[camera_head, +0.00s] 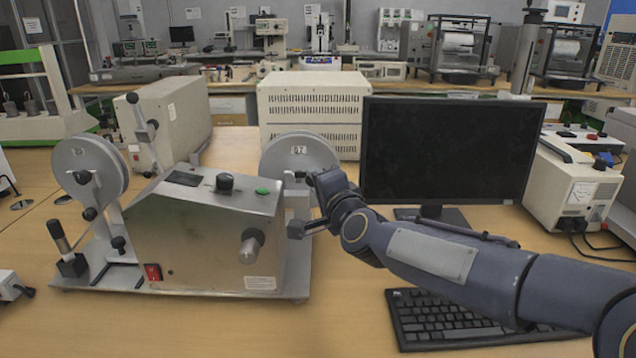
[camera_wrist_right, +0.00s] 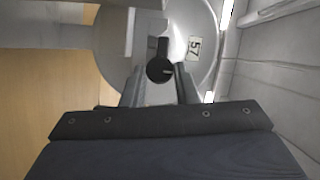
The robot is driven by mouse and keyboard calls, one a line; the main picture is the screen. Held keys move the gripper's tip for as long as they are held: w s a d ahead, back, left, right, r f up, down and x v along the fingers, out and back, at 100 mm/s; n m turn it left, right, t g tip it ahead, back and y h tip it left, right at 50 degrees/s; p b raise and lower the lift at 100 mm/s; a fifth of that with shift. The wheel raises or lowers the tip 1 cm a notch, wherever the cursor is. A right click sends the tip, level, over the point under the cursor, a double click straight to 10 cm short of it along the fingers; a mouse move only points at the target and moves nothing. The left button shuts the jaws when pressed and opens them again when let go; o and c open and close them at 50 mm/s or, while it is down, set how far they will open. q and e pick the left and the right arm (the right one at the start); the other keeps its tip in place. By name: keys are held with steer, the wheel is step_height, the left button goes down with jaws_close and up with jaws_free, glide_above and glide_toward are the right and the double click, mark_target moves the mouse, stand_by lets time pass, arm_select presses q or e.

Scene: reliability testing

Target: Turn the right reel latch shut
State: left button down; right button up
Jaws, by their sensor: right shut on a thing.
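The machine (camera_head: 205,235) has a metal housing with a left reel (camera_head: 90,165) and a right reel (camera_head: 297,150), both grey discs. The right reel also shows in the right wrist view (camera_wrist_right: 200,25), with a "57" label on its face. The right reel latch (camera_wrist_right: 160,68) is a dark knob with a short arm at the reel's centre. My right gripper (camera_wrist_right: 160,82) is shut on the latch, one finger on each side of it. In the head view my right gripper (camera_head: 305,200) reaches the front of the right reel and partly hides it. My left gripper is not in view.
A black monitor (camera_head: 450,150) stands right of the reel, behind my right arm. A keyboard (camera_head: 450,318) lies below the arm. A beige vented box (camera_head: 315,110) stands behind the right reel. A cream instrument (camera_head: 570,185) stands at the right.

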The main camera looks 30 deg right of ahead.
steer(key=o, duration=1)
steer(key=s+a+p, duration=0.1)
steer(key=s, duration=0.6)
steer(key=shift+s+a+r, duration=0.15)
steer(key=shift+s+r, duration=0.1)
steer(key=shift+s, duration=0.1)
